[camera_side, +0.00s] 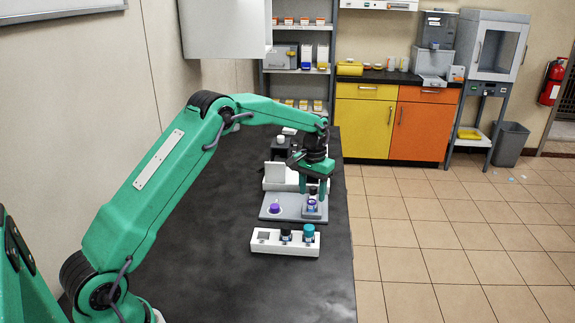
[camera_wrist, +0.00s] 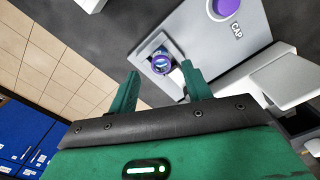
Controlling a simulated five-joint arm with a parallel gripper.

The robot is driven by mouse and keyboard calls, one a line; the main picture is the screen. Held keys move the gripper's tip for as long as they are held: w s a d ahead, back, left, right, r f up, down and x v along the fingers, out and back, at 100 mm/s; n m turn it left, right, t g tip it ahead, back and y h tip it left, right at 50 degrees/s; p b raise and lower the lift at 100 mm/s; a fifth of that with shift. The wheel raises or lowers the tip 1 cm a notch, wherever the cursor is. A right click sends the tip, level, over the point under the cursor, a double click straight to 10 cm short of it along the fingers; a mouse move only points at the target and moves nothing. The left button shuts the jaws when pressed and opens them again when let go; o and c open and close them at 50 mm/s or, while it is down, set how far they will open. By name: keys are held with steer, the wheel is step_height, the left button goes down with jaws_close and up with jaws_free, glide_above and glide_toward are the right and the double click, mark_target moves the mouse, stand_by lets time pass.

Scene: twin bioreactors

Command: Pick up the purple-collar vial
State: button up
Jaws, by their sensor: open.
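The purple-collar vial (camera_wrist: 161,63) stands in a square holder on a grey plate (camera_side: 290,214). In the wrist view I look down on its open-looking mouth ringed in purple; in the side view it shows low under my gripper, partly hidden. My gripper (camera_side: 314,194) points down over that holder, fingers apart and empty. In the wrist view the vial appears just beyond the fingertips (camera_wrist: 157,82), nearer the right finger. I cannot tell whether the fingertips reach down past its top.
A purple cap (camera_side: 274,208) sits on the plate to the left. A white rack (camera_side: 262,242) in front holds a black-capped vial (camera_side: 286,232) and a teal-capped vial (camera_side: 308,232). White equipment (camera_side: 275,173) stands behind the plate. The dark bench is clear at the front.

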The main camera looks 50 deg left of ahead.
mark_target(312, 199)
steer(key=shift+f, duration=1.8)
steer(key=c, duration=1.1)
